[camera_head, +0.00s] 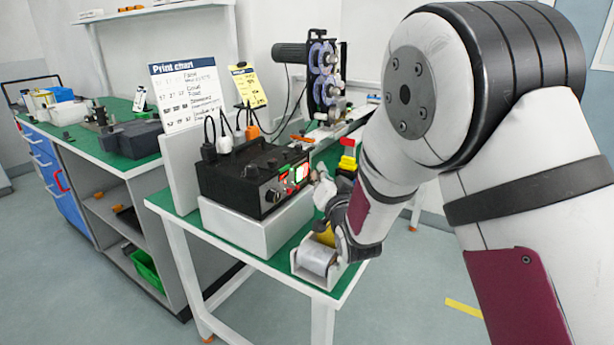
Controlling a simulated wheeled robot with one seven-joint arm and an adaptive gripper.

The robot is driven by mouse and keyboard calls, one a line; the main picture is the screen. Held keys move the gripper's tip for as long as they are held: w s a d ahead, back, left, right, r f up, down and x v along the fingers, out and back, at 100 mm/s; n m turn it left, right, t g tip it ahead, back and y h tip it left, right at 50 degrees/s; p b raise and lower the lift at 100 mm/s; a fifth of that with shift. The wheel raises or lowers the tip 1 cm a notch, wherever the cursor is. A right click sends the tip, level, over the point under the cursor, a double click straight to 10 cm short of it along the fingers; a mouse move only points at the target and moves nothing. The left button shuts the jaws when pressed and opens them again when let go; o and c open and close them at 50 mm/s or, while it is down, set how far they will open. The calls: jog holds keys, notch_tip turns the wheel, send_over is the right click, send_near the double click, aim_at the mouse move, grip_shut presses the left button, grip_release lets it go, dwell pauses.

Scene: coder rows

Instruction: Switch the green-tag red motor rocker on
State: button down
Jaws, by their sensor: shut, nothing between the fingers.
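A black control box (250,172) stands on a white block on the green-topped table. Its front panel, facing right, has a round knob (271,195) and small red and green parts (299,173) near the right end. The motor rocker and its tag are too small to make out, so I cannot tell the rocker's position. My gripper (315,179) is shut and empty, with its tip close to the right end of this panel. I cannot tell whether it touches the panel. My arm covers the area to the right.
A machine with reels (322,75) stands behind the box. A print chart (187,92) and a yellow card (249,87) stand behind it to the left. A metal roller in a white holder (318,258) sits at the table's front corner, below my wrist. Cables rise from the box's top.

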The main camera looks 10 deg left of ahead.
jog(key=shift+d, duration=0.1)
jog(key=d, duration=0.1)
jog(key=s+d, duration=0.1)
jog(key=d, duration=0.2)
jog(key=shift+s+d+r+b, duration=0.25)
jog(key=shift+s+r+b, duration=0.1)
jog(key=shift+r, duration=0.05)
